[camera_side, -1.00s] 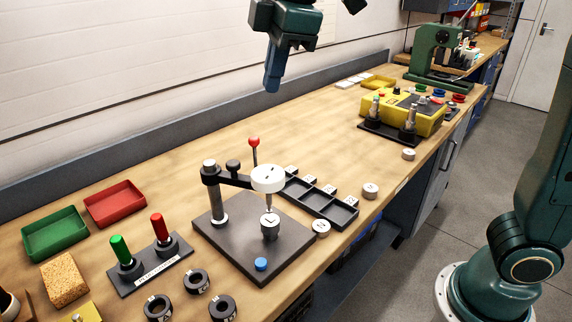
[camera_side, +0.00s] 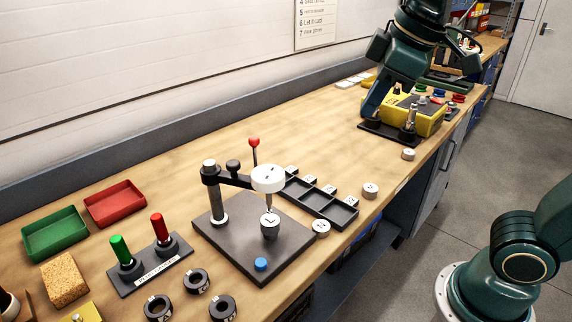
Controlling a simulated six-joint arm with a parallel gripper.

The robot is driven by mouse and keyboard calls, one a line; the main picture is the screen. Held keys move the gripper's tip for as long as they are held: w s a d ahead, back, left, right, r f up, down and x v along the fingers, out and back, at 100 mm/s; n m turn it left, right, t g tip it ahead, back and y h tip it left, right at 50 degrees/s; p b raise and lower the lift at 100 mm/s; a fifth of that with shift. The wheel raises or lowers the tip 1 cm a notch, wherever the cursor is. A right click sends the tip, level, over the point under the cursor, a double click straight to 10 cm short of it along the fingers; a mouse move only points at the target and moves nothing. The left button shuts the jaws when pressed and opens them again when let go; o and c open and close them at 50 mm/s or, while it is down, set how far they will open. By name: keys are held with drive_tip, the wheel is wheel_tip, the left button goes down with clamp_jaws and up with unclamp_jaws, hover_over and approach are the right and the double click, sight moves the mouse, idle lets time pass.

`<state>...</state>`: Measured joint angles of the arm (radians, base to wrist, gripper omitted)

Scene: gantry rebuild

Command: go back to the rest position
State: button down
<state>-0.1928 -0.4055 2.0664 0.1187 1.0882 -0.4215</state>
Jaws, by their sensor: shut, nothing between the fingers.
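My gripper (camera_side: 370,104) is at the upper right of the side view, its shut fingers pointing down in front of the yellow box (camera_side: 430,118). It is empty. From this angle I cannot tell how high it is above the bench or whether it touches anything. My arm hides part of the yellow box and most of the green machine behind it.
A press fixture (camera_side: 268,180) on a dark base plate (camera_side: 290,245) stands mid-bench beside a black compartment tray (camera_side: 312,200). Red (camera_side: 115,204) and green (camera_side: 56,234) trays lie at left. The bench (camera_side: 310,125) between fixture and yellow box is mostly clear.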

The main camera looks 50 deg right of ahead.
drive_tip(key=s+d+f+m+t, duration=0.1)
drive_tip(key=s+d+f+m, duration=0.2)
drive_tip(key=s+f+m, duration=0.2)
drive_tip(key=shift+s+d+f+m, duration=0.2)
drive_tip(key=shift+s+f+m, duration=0.2)
drive_tip(key=shift+s+f, duration=1.4)
